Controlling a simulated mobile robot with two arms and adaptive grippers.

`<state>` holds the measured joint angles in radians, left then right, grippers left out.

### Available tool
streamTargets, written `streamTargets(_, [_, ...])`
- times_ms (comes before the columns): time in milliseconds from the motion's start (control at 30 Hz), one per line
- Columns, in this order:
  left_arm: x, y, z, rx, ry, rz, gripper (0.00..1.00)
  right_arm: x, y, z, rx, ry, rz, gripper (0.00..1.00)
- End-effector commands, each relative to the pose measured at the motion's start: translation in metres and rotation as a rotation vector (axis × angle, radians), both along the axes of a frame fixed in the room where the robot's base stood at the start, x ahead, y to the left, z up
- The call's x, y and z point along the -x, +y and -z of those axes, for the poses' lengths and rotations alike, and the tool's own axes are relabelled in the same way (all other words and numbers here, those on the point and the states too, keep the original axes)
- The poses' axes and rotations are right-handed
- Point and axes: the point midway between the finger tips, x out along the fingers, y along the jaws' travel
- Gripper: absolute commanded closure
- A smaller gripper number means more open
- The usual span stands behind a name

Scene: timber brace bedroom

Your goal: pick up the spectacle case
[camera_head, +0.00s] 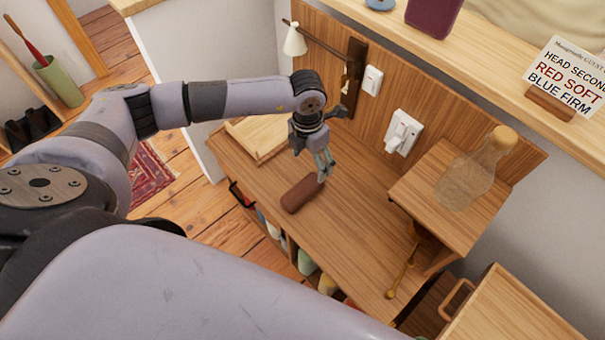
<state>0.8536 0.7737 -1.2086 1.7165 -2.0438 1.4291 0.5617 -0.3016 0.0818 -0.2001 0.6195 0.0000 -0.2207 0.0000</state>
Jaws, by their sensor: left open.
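A brown, rounded, oblong case (301,194), which looks like the spectacle case, lies on the wooden desk top (345,235) near its front edge. My left gripper (324,172) is open and points down just above and behind the far right end of the case. Whether a fingertip touches the case cannot be told from this view. Nothing shows between the fingers. My right gripper is not in view.
A shallow wooden tray (258,140) lies at the desk's far left. A glass bottle with a cork (472,175) stands on a raised wooden shelf (425,190) at right. A wall lamp (294,40), switch and socket (402,132) are on the back panel. The desk's middle is clear.

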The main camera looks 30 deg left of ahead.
Motion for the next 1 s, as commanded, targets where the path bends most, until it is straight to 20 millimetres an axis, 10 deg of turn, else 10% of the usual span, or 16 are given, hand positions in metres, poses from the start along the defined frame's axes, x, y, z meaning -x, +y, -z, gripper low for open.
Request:
streamTargets(700, [-0.003,0.019,0.115,-0.065,0.002,-0.012,0.27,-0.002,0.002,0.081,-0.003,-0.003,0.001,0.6])
streamTargets(1000, [-0.005,0.018,0.135,-0.064,0.001,-0.012,0.27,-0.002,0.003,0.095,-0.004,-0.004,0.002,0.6])
